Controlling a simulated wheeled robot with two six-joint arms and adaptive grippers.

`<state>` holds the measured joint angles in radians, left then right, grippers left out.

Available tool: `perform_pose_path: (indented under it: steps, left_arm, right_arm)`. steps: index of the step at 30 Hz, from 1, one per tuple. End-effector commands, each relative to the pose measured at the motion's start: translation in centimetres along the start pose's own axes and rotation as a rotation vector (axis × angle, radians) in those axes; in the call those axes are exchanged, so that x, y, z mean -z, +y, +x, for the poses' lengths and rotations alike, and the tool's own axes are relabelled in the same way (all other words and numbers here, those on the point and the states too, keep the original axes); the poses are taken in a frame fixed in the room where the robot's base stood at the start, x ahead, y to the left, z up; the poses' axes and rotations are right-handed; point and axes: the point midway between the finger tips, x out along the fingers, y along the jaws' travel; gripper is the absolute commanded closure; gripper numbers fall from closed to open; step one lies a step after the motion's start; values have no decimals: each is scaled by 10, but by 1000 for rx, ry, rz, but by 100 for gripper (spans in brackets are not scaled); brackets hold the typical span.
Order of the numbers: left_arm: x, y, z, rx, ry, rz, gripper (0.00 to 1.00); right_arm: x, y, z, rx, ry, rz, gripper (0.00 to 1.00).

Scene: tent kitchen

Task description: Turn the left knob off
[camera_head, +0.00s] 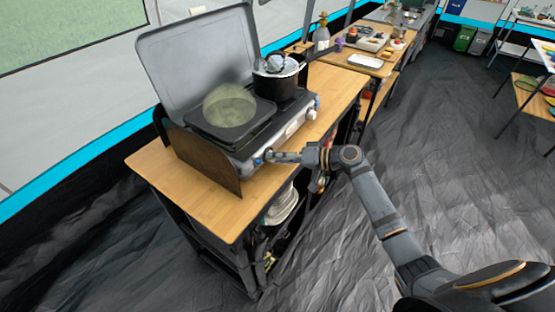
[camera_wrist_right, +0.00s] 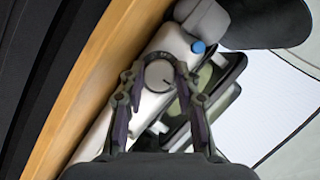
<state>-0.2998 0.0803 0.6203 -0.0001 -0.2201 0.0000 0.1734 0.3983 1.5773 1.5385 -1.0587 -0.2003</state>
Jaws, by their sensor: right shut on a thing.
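A camping stove (camera_head: 213,148) with a raised grey lid stands on a wooden table (camera_head: 225,215). Its left knob (camera_wrist_right: 159,75) is a round pale dial with a dark pointer mark on the stove's light front panel. My right gripper (camera_head: 270,156) reaches the left end of that panel from the right. In the wrist view its two fingers (camera_wrist_right: 157,73) are closed around the knob, one on each side. In the head view the gripper mostly hides this knob. The right knob (camera_head: 311,104) is free, at the panel's far end. My left gripper is not in view.
A pan with a greenish round top (camera_head: 229,106) sits on the left burner and a dark lidded pot (camera_head: 277,82) on the right one. A brown side panel (camera_head: 200,160) stands at the stove's left. The floor to the right is clear.

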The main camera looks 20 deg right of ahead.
Motion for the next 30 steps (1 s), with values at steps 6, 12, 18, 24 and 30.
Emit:
perform_pose_path:
  steps: [6, 12, 18, 24, 30]
  left_arm:
    - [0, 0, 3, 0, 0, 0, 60]
    - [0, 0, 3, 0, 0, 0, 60]
    - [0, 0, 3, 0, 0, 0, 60]
    - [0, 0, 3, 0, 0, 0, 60]
    - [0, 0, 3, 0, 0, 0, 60]
  right_arm:
    - [0, 1, 0, 18, -2, 45, 100]
    - [0, 1, 0, 23, -3, 56, 100]
    - [0, 0, 0, 23, -3, 56, 100]
    - [0, 0, 0, 23, -3, 56, 52]
    - [0, 0, 0, 23, -3, 55, 45]
